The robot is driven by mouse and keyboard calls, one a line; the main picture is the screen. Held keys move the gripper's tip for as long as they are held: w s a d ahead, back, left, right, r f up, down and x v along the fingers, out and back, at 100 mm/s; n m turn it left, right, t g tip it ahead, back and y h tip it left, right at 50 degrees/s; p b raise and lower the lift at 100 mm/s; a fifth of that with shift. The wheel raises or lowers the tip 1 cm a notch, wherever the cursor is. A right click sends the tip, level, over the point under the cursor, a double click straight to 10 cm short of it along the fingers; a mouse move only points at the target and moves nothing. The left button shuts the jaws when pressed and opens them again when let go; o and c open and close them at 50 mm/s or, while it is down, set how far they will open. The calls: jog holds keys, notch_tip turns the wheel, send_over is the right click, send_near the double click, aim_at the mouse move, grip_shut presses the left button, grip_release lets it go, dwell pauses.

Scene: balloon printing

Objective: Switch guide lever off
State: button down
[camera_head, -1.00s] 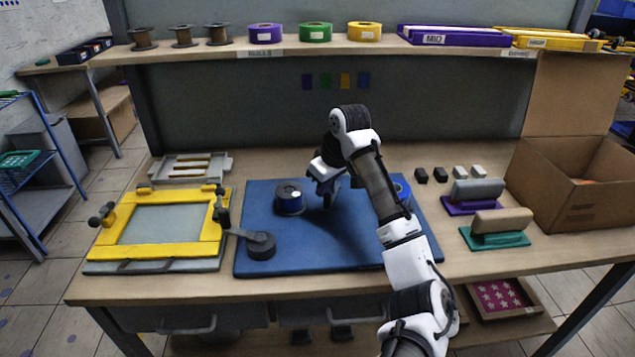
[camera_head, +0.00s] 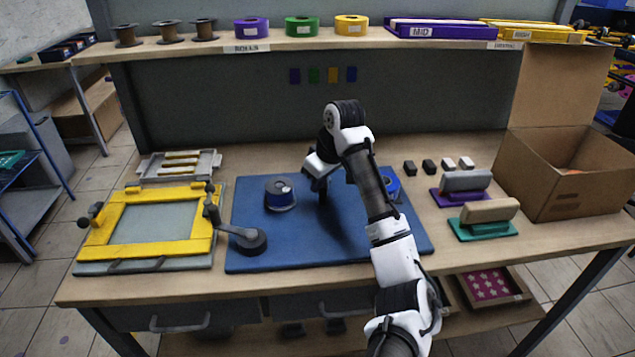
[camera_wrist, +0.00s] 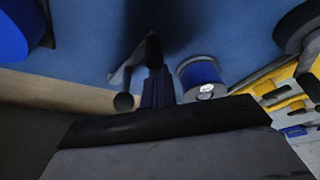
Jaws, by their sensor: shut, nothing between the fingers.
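In the wrist view my dark fingers (camera_wrist: 150,62) are beside the blue cylinder (camera_wrist: 202,78), and the yellow frame (camera_wrist: 290,80) shows at the right.
A second blue round object (camera_head: 391,187) is partly hidden behind my arm. A purple-based block (camera_head: 462,187), a green-based block (camera_head: 485,219) and a cardboard box (camera_head: 565,175) stand at the right. A grey tray (camera_head: 178,165) lies behind the frame. The mat's front is clear.

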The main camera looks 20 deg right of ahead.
jog(key=w, duration=0.1)
jog(key=a+p, duration=0.1)
jog(key=w+a, duration=0.1)
jog(key=shift+w+a+r+p, duration=0.1)
jog(key=shift+w+r+p, duration=0.15)
jog(key=shift+w+p, duration=0.15)
jog(key=b+v, duration=0.2)
jog(key=v, duration=0.7)
jog(key=shift+w+d+r, duration=0.2)
jog(key=shift+d+r, duration=0.05)
jog(key=shift+d, duration=0.05)
